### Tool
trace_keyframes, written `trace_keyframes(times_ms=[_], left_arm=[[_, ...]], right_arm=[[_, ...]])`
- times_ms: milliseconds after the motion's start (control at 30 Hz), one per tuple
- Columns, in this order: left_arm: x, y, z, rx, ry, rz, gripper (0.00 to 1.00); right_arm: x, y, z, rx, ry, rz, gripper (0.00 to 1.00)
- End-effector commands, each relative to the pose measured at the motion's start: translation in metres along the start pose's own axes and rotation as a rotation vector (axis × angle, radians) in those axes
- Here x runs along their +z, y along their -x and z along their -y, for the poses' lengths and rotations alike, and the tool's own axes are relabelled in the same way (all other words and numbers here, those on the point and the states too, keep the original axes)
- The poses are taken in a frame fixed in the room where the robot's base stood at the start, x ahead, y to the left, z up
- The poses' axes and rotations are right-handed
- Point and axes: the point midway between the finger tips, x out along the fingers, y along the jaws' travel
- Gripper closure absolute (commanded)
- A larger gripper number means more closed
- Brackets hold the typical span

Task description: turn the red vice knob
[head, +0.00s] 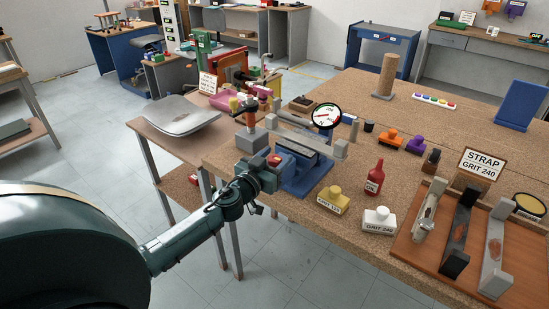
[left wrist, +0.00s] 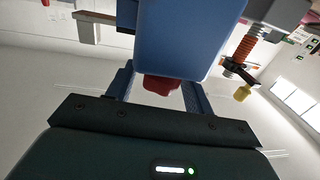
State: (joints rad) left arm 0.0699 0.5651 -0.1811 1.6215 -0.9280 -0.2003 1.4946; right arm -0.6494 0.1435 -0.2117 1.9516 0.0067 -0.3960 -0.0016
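The blue vice (head: 306,178) stands at the near edge of the cork-topped bench, with grey jaws on top. Its red knob (head: 274,160) faces my arm and is partly hidden by my gripper. My left gripper (head: 270,170) reaches the knob from the left. In the left wrist view, the red knob (left wrist: 162,85) shows below the blue vice body (left wrist: 185,40). It lies between the two spread fingers of my left gripper (left wrist: 160,92), with a gap visible on both sides. Contact with the knob does not show. My right gripper is not in view.
A round dial gauge (head: 326,117) stands behind the vice. A yellow block (head: 333,199), a red bottle (head: 375,178) and a white block (head: 379,220) stand to its right. A metal tray (head: 180,115) lies on a side table at left. Floor in front of the bench is clear.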

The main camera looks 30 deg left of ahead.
Motion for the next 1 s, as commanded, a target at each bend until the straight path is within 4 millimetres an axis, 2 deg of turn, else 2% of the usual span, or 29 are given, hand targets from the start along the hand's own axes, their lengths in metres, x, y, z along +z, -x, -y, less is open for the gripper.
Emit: trace_keyframes(times_ms=[33,500,767,1000], left_arm=[[0.0,0.0001,-0.0001,0.0,0.0,0.0,0.52],[0.0001,0.0003,0.0,0.0,0.0,0.0,0.9],[0.0009,0.0003,-0.0005,-0.03,0.002,-0.001,0.9],[0.0033,0.0002,-0.0015,-0.155,0.009,-0.002,0.9]], right_arm=[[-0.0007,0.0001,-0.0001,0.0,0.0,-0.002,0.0],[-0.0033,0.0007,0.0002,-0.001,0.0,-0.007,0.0],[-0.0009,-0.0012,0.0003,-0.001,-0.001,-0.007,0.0],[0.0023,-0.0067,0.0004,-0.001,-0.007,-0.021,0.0]])
